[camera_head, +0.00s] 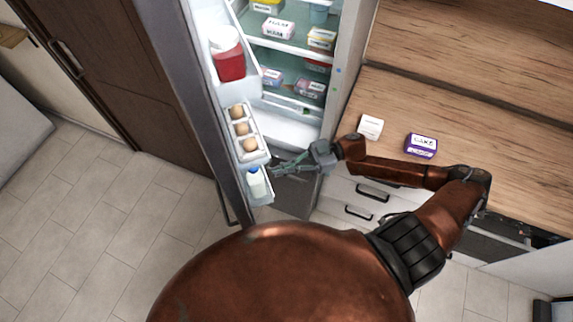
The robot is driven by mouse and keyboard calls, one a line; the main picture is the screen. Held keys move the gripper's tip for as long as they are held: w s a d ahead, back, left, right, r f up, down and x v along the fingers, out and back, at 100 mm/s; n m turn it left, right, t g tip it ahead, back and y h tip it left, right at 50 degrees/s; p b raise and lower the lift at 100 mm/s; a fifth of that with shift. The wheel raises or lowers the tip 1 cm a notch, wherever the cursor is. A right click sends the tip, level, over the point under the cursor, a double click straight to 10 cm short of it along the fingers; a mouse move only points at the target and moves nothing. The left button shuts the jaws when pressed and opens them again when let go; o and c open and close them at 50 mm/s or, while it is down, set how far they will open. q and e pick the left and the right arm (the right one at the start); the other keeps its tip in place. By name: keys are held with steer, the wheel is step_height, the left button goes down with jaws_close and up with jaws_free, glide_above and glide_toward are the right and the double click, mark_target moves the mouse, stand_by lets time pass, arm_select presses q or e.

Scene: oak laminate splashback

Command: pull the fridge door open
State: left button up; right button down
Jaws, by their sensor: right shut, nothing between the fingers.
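The fridge door (188,78) stands open, swung out to the left, with its inner shelves facing right. The lit fridge interior (290,75) shows several food packs on its shelves. The door's handle (226,203) shows low on the outer side. My right gripper (276,169) is shut and empty. It is in front of the fridge opening, close to the inner side of the door by the lower door shelf; I cannot tell whether it touches. My left gripper is not in view.
Door shelves hold a red container (229,66), several eggs (242,129) and a white bottle with a blue cap (257,183). A wooden counter (480,90) with a white box (370,127) and a purple box (421,146) lies right. Tiled floor (110,240) is clear at left.

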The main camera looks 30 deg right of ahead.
steer(key=w+a+p, duration=0.1)
steer(key=a+p, duration=0.1)
steer(key=a, duration=0.6)
steer(key=shift+w+a+p, duration=0.25)
steer(key=shift+a+p, duration=0.05)
steer(key=shift+a, duration=0.05)
